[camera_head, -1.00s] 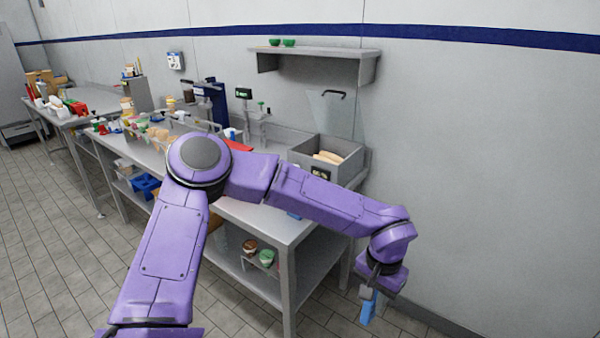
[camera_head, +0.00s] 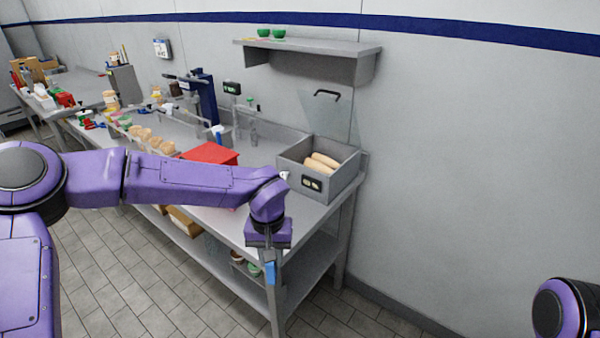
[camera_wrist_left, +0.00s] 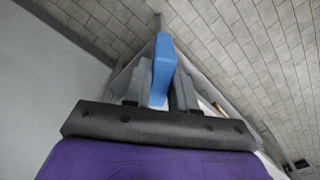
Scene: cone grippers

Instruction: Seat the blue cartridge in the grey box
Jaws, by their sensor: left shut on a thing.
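The blue cartridge (camera_head: 270,273) hangs below my left gripper (camera_head: 268,257), in front of the near edge of the steel counter. In the left wrist view the blue cartridge (camera_wrist_left: 163,62) stands between the two grey fingers of the left gripper (camera_wrist_left: 158,92), which is shut on it. A grey box (camera_head: 291,178) stands open on the counter's right end, above and to the right of the gripper in the head view. Tan rolls (camera_head: 322,162) lie inside it, and its front has a dark label with two pale marks. My right gripper is out of view.
A clear panel with a dark handle (camera_head: 327,93) leans behind the box. A red item (camera_head: 210,154) lies left of the box. A wall shelf (camera_head: 310,47) with green bowls hangs above. The steel counter (camera_head: 240,215) has a lower shelf. The floor right of it is clear.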

